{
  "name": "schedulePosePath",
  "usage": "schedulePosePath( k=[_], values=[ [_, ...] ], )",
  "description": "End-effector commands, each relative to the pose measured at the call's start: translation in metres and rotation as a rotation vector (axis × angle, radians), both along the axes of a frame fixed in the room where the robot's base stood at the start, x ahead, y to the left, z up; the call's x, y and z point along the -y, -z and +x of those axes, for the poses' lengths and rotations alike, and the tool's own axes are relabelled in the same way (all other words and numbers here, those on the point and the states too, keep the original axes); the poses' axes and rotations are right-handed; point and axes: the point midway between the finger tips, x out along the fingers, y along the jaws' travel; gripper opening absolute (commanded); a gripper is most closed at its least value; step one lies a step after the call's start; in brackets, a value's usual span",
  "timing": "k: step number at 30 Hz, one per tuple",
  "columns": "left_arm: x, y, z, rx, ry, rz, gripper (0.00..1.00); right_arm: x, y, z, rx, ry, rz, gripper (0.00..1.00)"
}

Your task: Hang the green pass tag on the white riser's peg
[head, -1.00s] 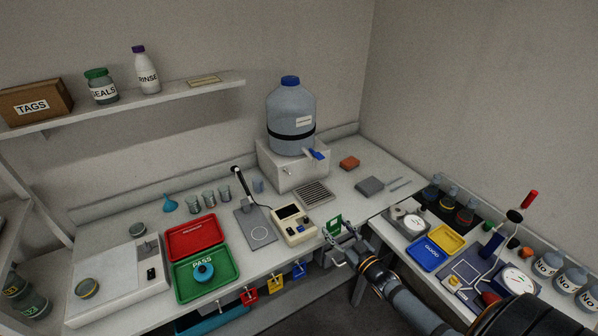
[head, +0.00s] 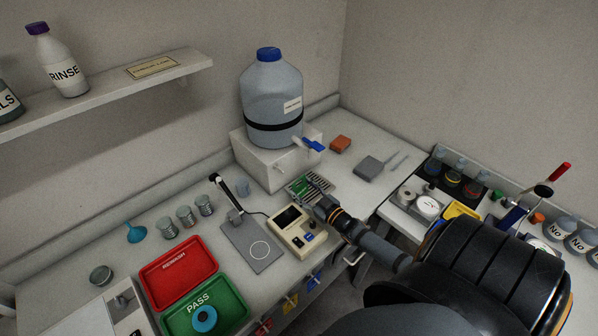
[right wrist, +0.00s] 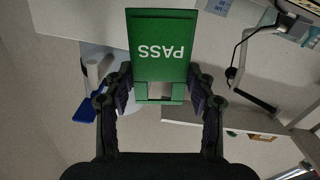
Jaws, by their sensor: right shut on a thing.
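The green pass tag (right wrist: 162,45) is held upright between the fingers of my right gripper (right wrist: 160,92) in the right wrist view, its PASS lettering upside down. In the head view the tag (head: 296,187) is small, in front of the white riser (head: 256,160) and over the metal drain grate (head: 322,188). My right gripper (head: 316,194) is shut on it, apart from the riser. My left gripper is not in view.
The water bottle (head: 272,105) has a blue tap (head: 313,145) jutting out above the grate. A cream meter (head: 290,231) stands just in front of my gripper. A red tray (head: 178,270) and a green PASS tray (head: 207,309) lie to the left.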

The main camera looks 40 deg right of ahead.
Motion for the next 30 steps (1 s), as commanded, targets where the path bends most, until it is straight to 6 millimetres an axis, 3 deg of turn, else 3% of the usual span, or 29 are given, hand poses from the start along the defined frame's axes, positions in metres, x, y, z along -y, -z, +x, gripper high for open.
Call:
schedulePosePath(
  k=[6,15,30],
  values=[
    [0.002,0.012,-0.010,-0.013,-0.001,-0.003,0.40,-0.001,0.002,0.011,0.003,-0.001,0.001,0.43],
    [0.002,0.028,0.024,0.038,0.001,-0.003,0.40,-0.003,0.005,0.032,0.002,0.000,-0.001,0.43],
    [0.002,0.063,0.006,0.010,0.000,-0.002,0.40,-0.005,0.008,0.067,0.003,-0.001,-0.001,0.43]
  ],
)
